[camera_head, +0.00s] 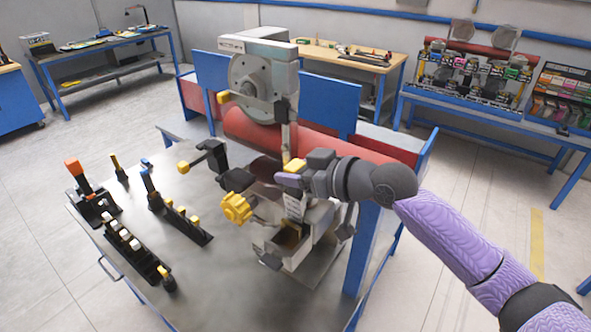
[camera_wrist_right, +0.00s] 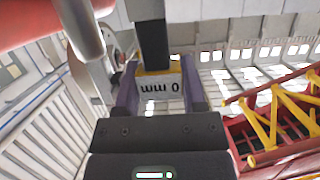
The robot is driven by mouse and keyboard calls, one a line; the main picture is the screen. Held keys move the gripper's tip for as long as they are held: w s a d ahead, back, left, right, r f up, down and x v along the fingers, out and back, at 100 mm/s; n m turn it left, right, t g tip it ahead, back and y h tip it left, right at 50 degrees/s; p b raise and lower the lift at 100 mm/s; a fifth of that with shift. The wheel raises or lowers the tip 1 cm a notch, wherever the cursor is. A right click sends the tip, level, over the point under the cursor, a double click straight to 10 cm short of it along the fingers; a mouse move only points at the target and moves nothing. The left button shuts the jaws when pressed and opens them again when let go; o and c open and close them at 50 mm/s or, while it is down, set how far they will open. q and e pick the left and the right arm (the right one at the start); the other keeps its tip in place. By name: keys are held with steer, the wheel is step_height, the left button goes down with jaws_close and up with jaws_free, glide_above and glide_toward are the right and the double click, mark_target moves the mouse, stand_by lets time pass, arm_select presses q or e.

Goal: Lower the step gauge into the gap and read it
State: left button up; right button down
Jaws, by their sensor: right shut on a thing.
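My right gripper (camera_head: 290,178) is at the middle of the camera_head view, in front of the grey machine and close to its vertical metal rod. It is shut on the step gauge. The gauge's yellow part (camera_head: 294,165) shows just above the fingers. In the wrist view the gauge (camera_wrist_right: 160,90) sits between the two purple fingers (camera_wrist_right: 160,100). Its pale face has "0 mm" upside down, with a yellow edge and a black bar above. The gap itself is hidden or too small to make out. My left gripper is not in view.
The grey machine (camera_head: 262,80) with a round disc stands at the metal table's back, beside a long red cylinder (camera_head: 330,138). A yellow knob (camera_head: 235,208) sits at its front. Black racks with small pieces (camera_head: 130,245) stand on the left; bare tabletop (camera_head: 215,275) lies in front.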

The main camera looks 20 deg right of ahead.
mark_target(298, 192)
steer(key=shift+f+b, duration=0.65)
steer(key=shift+f, duration=0.2)
stand_by(0.6)
steer(key=shift+s+a, duration=0.1)
stand_by(0.7)
steer(key=shift+f+b, duration=0.4)
steer(key=shift+f, duration=0.4)
stand_by(0.9)
stand_by(0.7)
steer(key=shift+s+a+f, duration=0.1)
steer(key=shift+s+f, duration=0.05)
steer(key=shift+f, duration=0.2)
stand_by(1.3)
steer(key=shift+r, duration=0.1)
